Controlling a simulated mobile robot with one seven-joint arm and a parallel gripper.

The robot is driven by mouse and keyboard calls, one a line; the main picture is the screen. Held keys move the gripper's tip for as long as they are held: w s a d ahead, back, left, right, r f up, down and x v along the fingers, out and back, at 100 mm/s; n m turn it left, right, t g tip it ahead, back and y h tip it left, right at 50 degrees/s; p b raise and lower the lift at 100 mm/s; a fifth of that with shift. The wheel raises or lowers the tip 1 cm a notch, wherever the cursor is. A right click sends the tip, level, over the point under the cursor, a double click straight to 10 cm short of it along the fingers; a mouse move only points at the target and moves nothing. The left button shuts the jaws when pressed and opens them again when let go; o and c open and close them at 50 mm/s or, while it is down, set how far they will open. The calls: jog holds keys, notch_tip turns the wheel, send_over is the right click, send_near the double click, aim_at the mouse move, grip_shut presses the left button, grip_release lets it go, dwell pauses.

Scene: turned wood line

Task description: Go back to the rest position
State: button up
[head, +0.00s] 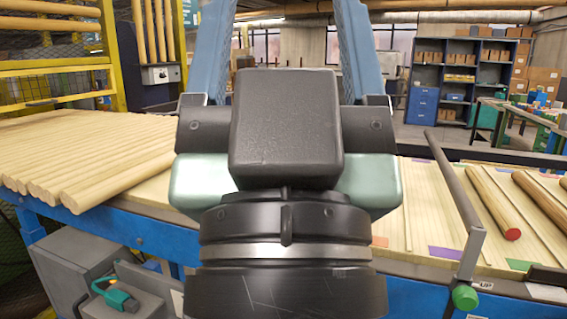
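My gripper (286,40) is in the middle of the head view, seen from behind its dark wrist. Its two blue fingers stand wide apart and run up to the top edge of the picture, so their tips may be cut off. Only the far room shows between them. The gripper appears raised in front of the wood line's table and hides its middle part.
Pale wooden rods (90,165) lie side by side at left. Blue shelving (460,80) stands far back.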

notch_tip(320, 180, up, 19)
jog(key=p, duration=1.6)
jog(key=shift+p, duration=0.35)
jog(key=shift+w, duration=0.1)
